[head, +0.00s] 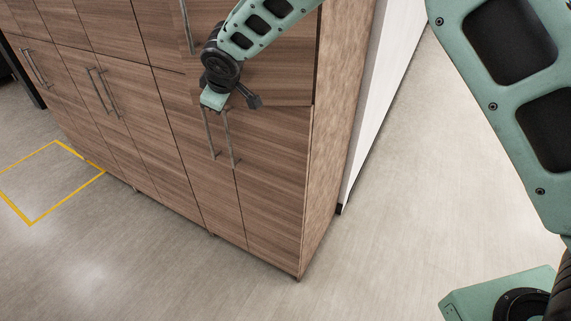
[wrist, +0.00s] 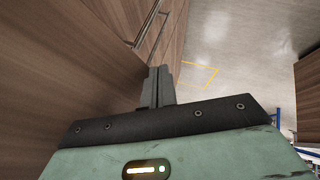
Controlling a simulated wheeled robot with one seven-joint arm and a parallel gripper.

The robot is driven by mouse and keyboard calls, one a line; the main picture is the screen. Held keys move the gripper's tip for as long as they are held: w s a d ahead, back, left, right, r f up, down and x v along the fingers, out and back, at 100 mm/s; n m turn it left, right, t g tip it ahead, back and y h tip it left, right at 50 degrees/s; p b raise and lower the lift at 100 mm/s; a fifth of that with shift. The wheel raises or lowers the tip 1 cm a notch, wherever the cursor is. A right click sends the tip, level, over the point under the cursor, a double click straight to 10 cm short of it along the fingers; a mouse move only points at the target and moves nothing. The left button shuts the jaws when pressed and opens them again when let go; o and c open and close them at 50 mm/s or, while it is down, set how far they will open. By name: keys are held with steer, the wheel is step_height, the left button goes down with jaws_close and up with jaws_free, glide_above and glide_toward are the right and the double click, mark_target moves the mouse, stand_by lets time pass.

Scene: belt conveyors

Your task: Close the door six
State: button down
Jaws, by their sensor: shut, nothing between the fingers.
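The wooden cabinet (head: 165,120) has several doors, none with a readable number, so I cannot tell which is door six. My gripper (wrist: 158,73) shows shut and empty in the wrist view, close to a wooden panel (wrist: 50,85) on its left. In the head view it is in front of the cabinet's right end, just above two vertical bar handles (head: 210,135). Its fingertips are hard to make out there. The lower doors below it look flush. The upper right panel (head: 285,75) is partly hidden by my arm; I cannot tell if it is slightly ajar.
More bar handles (head: 103,92) are on the doors to the left. A white panel (head: 385,90) stands beyond the cabinet's right side. The grey floor (head: 420,210) in front and to the right is clear. A yellow square (head: 32,222) is marked on the floor at left.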

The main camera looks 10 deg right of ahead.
steer(key=w+d+m+h+b, duration=0.1)
steer(key=w+m, duration=0.3)
steer(key=w, duration=0.4)
steer(key=shift+d+h, duration=0.6)
steer(key=shift+h, duration=0.3)
steer(key=shift+w, duration=0.1)
